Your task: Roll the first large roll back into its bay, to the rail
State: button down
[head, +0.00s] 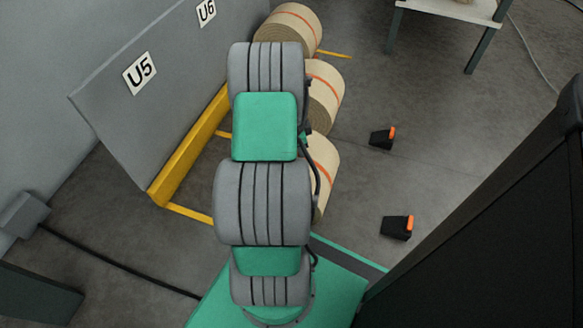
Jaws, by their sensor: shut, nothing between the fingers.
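Three large kraft paper rolls with orange bands lie on their sides in a row, partly behind my arm. The nearest roll (325,172) shows only its right part. The middle roll (327,92) shows its right side and part of its end. The farthest roll (292,24) is the least covered. I cannot tell which is the first one. The yellow rail (190,147) runs along the foot of a grey panel on the left, marked U5 and U6. My arm hides the gap between the nearer rolls and the rail. My gripper is not visible.
Two black chocks with orange tops, one farther (382,138) and one nearer (397,228), sit on the floor right of the rolls. Yellow floor lines (188,213) mark the bays. A dark cabinet (500,220) stands at right, a table (450,10) at top.

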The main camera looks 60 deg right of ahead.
jog(key=shift+a+f, duration=0.4)
jog(key=shift+f, duration=0.1)
jog(key=shift+w+a+r+b, duration=0.1)
jog(key=shift+w+a, duration=0.1)
jog(key=shift+w, duration=0.95)
jog(key=shift+w+a+r+b, duration=0.1)
jog(key=shift+w+a, duration=0.05)
jog(key=shift+w, duration=1)
jog(key=shift+w+a+b, duration=0.1)
jog(key=shift+w+a, duration=0.1)
jog(key=shift+w, duration=0.95)
jog(key=w+a+f+b, duration=0.1)
jog(key=w+a+b, duration=0.1)
jog(key=w, duration=1.2)
jog(key=shift+w+b, duration=0.2)
jog(key=shift+b, duration=0.7)
jog(key=shift+s+d+p+v, duration=0.1)
jog(key=shift+d+p+v, duration=0.1)
jog(key=shift+p+v, duration=0.55)
jog(key=shift+s+d+p+v, duration=0.15)
jog(key=shift+p+v, duration=0.2)
jog(key=shift+v, duration=0.75)
jog(key=shift+d+p+v, duration=0.2)
jog(key=shift+p+v, duration=0.35)
jog(key=shift+v, duration=0.35)
jog(key=shift+r, duration=0.1)
